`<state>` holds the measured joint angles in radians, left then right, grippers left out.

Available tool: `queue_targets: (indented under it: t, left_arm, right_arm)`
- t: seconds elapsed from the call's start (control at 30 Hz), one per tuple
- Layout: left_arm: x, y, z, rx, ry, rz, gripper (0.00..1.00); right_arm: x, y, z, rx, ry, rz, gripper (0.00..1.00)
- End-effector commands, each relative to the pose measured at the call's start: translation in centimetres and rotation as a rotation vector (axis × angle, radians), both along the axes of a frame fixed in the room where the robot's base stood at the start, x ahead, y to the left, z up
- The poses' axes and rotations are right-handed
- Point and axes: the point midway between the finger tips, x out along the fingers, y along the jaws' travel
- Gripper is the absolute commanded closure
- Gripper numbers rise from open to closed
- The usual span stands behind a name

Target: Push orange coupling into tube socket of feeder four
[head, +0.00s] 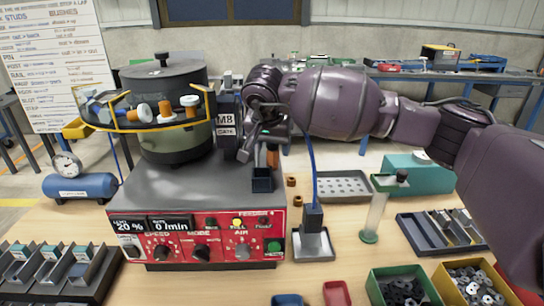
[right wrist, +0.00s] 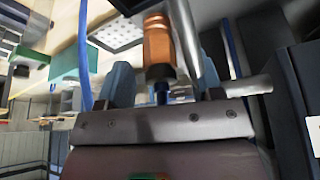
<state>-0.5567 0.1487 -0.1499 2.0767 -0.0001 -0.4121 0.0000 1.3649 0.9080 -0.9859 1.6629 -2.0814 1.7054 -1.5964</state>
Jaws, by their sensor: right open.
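The orange coupling (head: 272,156) shows just under my right gripper (head: 268,140), at the right side of the feeder (head: 180,190) with the red front panel. In the right wrist view the orange coupling (right wrist: 158,45) stands beyond my right gripper (right wrist: 165,82), roughly in line with the gap between its blue-grey fingers. The gripper is open. A dark ring and a short blue piece show at the coupling's near end. I cannot tell whether the fingers touch it. The tube socket is not clear, hidden by the gripper. My left gripper is not in view.
A blue tube (head: 312,165) rises from a dark block on a grey plate, close to my right arm. A dark cup (head: 262,180) sits below the gripper. A perforated tray (head: 343,185) and parts bins (head: 402,286) stand to the right.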

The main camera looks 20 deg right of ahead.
Motion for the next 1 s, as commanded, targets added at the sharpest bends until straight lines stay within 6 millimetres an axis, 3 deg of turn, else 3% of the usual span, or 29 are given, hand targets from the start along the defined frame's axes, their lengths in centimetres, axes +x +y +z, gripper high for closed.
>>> queue_targets:
  t: [0.13, 0.4, 0.73, 1.0]
  left_arm:
    - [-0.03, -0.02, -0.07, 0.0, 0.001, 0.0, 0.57]
    - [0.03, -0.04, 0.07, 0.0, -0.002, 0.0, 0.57]
    - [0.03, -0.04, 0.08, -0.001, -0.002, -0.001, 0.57]
    - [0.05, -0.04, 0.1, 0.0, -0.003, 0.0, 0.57]
  right_arm:
    - [0.37, -0.18, -1.03, 0.001, 0.001, 0.002, 0.4]
    - [0.4, -0.21, -1.06, 0.001, -0.002, 0.002, 0.41]
    - [0.38, -0.21, -1.07, 0.0, -0.001, 0.001, 0.92]
    - [0.39, -0.22, -0.92, 0.001, -0.002, 0.002, 0.95]
